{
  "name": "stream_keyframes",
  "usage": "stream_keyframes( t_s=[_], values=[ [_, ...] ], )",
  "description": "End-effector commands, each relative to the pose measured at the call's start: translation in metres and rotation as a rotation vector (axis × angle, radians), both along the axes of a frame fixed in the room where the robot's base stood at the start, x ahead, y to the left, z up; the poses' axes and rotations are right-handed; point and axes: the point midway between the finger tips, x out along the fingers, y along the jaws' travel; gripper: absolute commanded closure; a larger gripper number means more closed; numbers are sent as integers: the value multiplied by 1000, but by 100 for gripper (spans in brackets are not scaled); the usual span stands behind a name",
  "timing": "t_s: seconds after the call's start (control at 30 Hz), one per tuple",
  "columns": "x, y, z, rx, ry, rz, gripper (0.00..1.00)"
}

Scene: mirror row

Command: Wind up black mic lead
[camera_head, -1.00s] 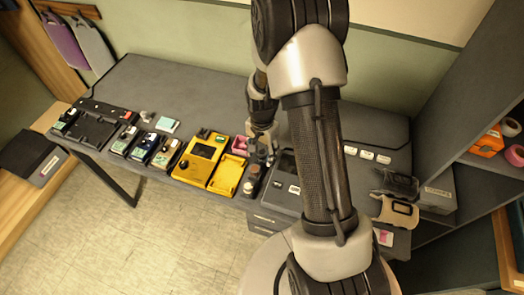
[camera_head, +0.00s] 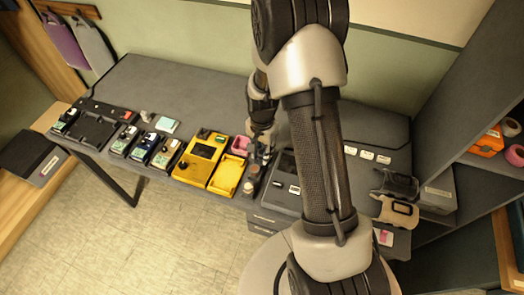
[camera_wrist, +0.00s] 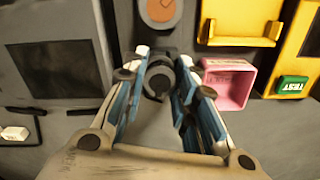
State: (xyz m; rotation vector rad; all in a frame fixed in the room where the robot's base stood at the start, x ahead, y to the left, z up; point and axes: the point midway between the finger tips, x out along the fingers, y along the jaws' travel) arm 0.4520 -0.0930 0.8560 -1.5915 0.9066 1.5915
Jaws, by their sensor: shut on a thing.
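My gripper (camera_wrist: 158,88) points down in the wrist view, with its fingers closed about a dark grey round piece (camera_wrist: 158,72) that has a lighter ring and a dark centre. In the head view my gripper (camera_head: 262,150) is at the table's front part, partly hidden by my own arm. I cannot make out a loose black mic lead, nor tell whether the held piece belongs to it. A dark cylinder with an orange-brown top (camera_wrist: 160,10) stands just beyond the fingertips. A pink open box (camera_wrist: 230,82) is close to the right of the fingers.
The yellow tray (camera_head: 228,176) and yellow tester (camera_head: 202,155) stand left of my gripper. Several small pedal-like boxes (camera_head: 163,152) line the table's front edge. A dark flat unit (camera_head: 283,197) lies to the right. The back left of the table (camera_head: 200,90) is clear.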

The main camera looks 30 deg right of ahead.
Motion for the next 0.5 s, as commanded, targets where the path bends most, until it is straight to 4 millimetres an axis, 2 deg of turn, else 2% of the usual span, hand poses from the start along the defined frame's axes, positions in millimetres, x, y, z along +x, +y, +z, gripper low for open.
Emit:
stream_keyframes(
  t_s=[0.5],
  values=[
    [0, 0, 0, 0, 0, -753, 83]
  ],
)
